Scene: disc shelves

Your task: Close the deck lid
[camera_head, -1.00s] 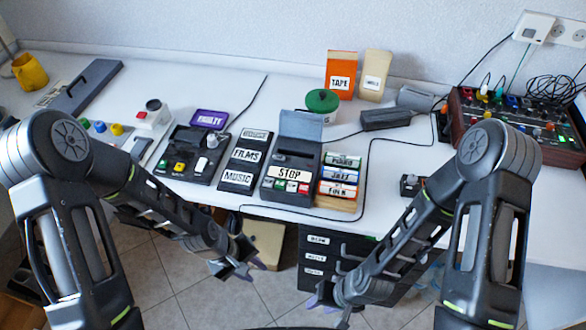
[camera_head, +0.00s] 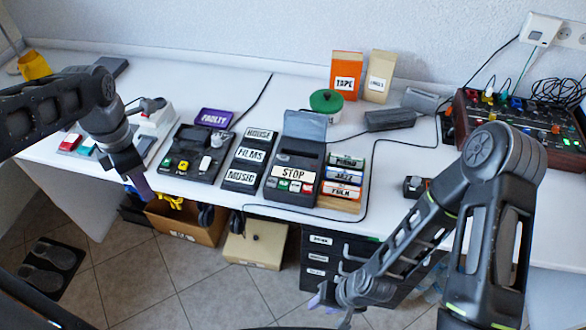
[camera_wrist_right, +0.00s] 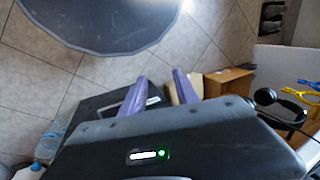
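The deck (camera_head: 292,178) is a dark box with a STOP label and a row of coloured buttons, standing near the middle of the table. Its grey deck lid (camera_head: 305,126) stands raised at the back edge of the deck. My left gripper (camera_head: 138,186) hangs at the table's front edge, well left of the deck; its fingers overlap, so their opening is unclear. My right gripper (camera_head: 329,303) is low in front of the table, below the deck, with its purple fingers apart and empty. They also show apart in the right wrist view (camera_wrist_right: 160,95).
A green-lidded pot (camera_head: 326,104) is behind. A black cable curves round the right side. A mixer (camera_head: 515,125) is at far right.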

